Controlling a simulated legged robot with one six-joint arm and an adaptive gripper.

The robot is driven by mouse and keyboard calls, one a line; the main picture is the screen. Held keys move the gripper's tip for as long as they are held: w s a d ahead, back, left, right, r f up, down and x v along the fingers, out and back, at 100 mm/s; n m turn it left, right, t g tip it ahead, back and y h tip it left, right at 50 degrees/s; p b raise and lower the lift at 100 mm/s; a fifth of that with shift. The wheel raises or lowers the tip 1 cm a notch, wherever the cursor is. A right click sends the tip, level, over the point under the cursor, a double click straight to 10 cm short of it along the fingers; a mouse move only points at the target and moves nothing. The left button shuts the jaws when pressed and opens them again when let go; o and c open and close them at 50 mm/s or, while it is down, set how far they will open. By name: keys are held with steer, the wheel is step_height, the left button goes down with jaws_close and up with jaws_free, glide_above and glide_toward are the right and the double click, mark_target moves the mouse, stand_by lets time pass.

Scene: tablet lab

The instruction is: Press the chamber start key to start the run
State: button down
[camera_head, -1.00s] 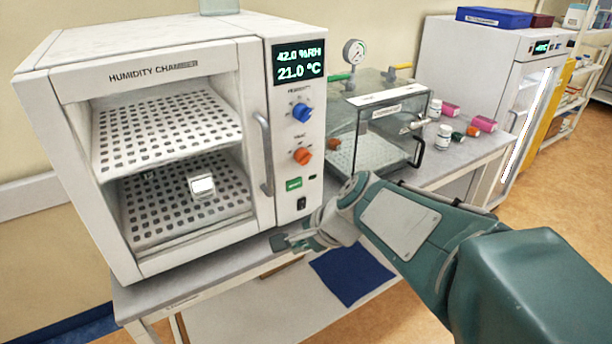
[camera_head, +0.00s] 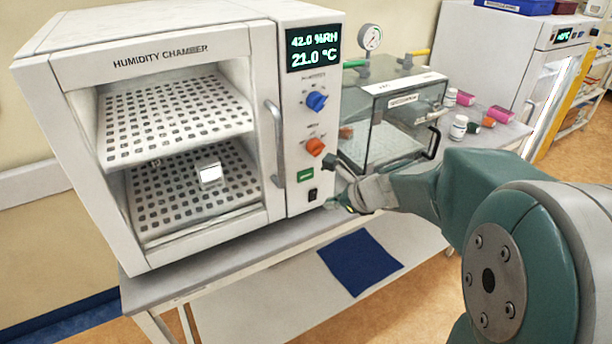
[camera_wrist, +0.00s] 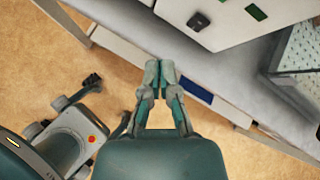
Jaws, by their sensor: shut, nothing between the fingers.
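The humidity chamber (camera_head: 160,50) stands on the bench. Its right-hand panel carries a green key (camera_head: 305,175), whose lettering is too small to read, with a black rocker switch (camera_head: 313,195) below it. In the wrist view, the green key (camera_wrist: 256,12) shows at the top edge and the rocker switch (camera_wrist: 198,22) to its left. My gripper (camera_wrist: 160,67) is shut and empty, its fingertips together and apart from the key. In the head view, my gripper (camera_head: 340,199) is right of the rocker switch, seen partly edge-on. The display (camera_head: 314,47) reads 42.0 %RH and 21.0 °C.
A blue knob (camera_head: 316,101) and an orange knob (camera_head: 315,147) sit above the key. The chamber's door handle (camera_head: 275,145) is to the left. A clear box (camera_head: 400,130) with a gauge stands right of the chamber. A wheeled grey object (camera_wrist: 65,135) is on the floor.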

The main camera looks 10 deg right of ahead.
mark_target(304, 181)
steer(key=shift+w+a, duration=0.4)
steer(key=shift+w, duration=0.85)
steer(key=shift+w+a, duration=0.4)
steer(key=shift+w, duration=0.9)
steer(key=shift+w+a, duration=0.4)
steer(key=shift+w, duration=0.85)
steer(key=shift+w+a, duration=0.1)
steer(key=shift+w, duration=0.25)
steer(key=shift+w+a, duration=0.1)
steer(key=shift+w, duration=0.2)
steer(key=shift+s+r, duration=0.1)
steer(key=shift+s, duration=0.05)
steer(key=shift+s+d, duration=0.2)
steer(key=shift+s, duration=0.35)
steer(key=shift+s, duration=0.1)
steer(key=s, duration=0.1)
steer(key=s+d, duration=0.1)
steer(key=s, duration=0.2)
steer(key=shift+s+d, duration=0.3)
